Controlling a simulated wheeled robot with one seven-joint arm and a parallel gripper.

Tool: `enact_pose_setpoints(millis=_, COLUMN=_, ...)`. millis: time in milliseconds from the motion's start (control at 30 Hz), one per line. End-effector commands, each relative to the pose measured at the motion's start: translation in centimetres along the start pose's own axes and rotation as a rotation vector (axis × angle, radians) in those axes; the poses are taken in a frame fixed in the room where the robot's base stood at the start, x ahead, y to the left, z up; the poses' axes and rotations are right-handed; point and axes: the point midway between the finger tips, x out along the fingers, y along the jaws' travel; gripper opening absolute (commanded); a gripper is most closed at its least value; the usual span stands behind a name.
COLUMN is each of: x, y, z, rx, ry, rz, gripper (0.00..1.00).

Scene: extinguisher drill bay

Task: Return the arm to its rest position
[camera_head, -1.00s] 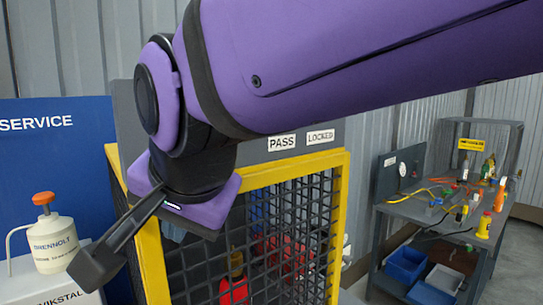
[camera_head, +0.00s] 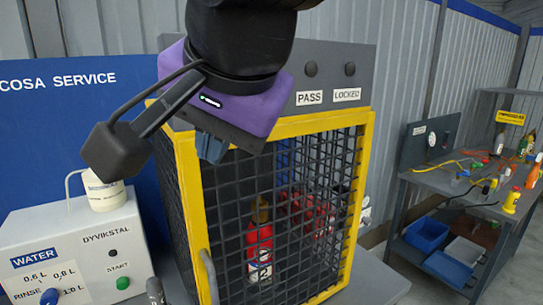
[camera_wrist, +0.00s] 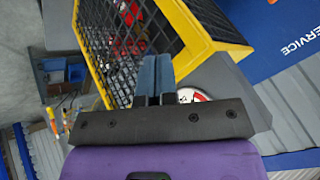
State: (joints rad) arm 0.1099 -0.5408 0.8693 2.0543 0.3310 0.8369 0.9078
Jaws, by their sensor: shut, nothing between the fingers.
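My gripper (camera_head: 211,148) hangs from the purple and black wrist in front of the upper left of a yellow-framed mesh cage (camera_head: 366,160). In the wrist view my gripper (camera_wrist: 154,78) has its two blue-grey fingers together with nothing between them. The cage's yellow frame (camera_wrist: 187,68) lies just beyond the fingertips there; I cannot tell whether they touch it. A red extinguisher (camera_head: 259,245) stands upright inside, behind the mesh door. The upper arm is outside the head view.
A grey workbench (camera_head: 440,185) with tools and blue bins (camera_head: 427,235) is at right. PASS and LOCKED labels mark the cage top.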

Motion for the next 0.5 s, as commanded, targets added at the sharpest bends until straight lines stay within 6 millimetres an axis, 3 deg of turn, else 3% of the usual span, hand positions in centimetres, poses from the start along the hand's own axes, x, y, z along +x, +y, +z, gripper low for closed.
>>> enact_pose_setpoints(millis=100, x=-1.8, y=-0.6, z=0.3, rx=0.000, ry=0.003, rz=-0.002, gripper=0.00)
enact_pose_setpoints(millis=333, x=-3.3, y=-0.8, z=0.5, rx=-0.002, ry=0.003, rz=0.003, gripper=0.00)
enact_pose_setpoints(millis=433, x=-3.4, y=0.7, z=-0.7, rx=-0.013, ry=0.021, rz=0.023, gripper=0.00)
enact_pose_setpoints(millis=500, x=-3.3, y=3.1, z=-2.4, rx=-0.029, ry=0.040, rz=0.051, gripper=0.00)
